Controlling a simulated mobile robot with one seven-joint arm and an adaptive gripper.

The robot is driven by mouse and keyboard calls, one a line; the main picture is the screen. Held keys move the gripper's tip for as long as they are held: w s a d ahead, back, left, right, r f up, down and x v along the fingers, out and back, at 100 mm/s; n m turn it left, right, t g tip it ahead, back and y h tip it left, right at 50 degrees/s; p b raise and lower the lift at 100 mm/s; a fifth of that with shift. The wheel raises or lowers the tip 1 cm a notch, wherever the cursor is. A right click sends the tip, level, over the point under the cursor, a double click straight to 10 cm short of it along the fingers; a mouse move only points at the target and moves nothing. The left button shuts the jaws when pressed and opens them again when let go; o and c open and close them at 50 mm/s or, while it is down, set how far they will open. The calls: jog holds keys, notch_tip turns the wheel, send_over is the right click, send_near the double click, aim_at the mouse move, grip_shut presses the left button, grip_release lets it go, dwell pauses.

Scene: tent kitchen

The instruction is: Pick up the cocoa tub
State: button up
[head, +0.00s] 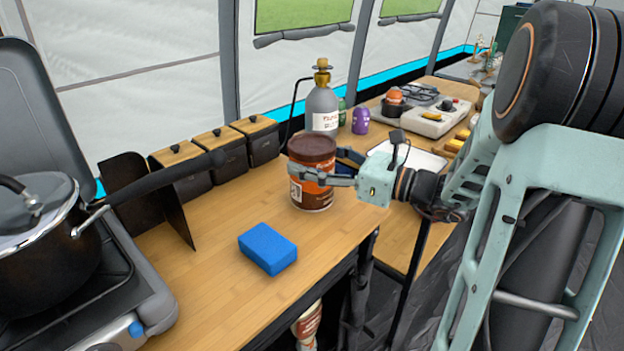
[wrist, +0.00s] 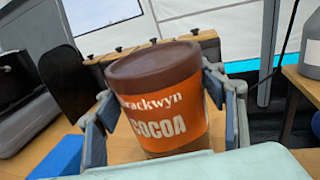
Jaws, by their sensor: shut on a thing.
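The cocoa tub (head: 312,150) is a brown-lidded, round tub with an orange and brown label. It stands upright at the wooden counter; whether its base touches the wood I cannot tell. In the wrist view the tub (wrist: 160,100) fills the middle, with "COCOA" readable on its label. My gripper (head: 325,174) reaches in from the right and is shut on the tub's sides. In the wrist view, blue finger pads of my gripper (wrist: 165,115) lie on both sides of the tub.
A blue sponge (head: 268,248) lies in front of the tub on the counter (head: 215,285). A grey bottle (head: 322,105) stands close behind. Black canisters with wooden lids (head: 220,145) line the back left. A pot (head: 45,245) sits on the stove at left.

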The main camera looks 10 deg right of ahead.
jog(key=c, duration=0.8)
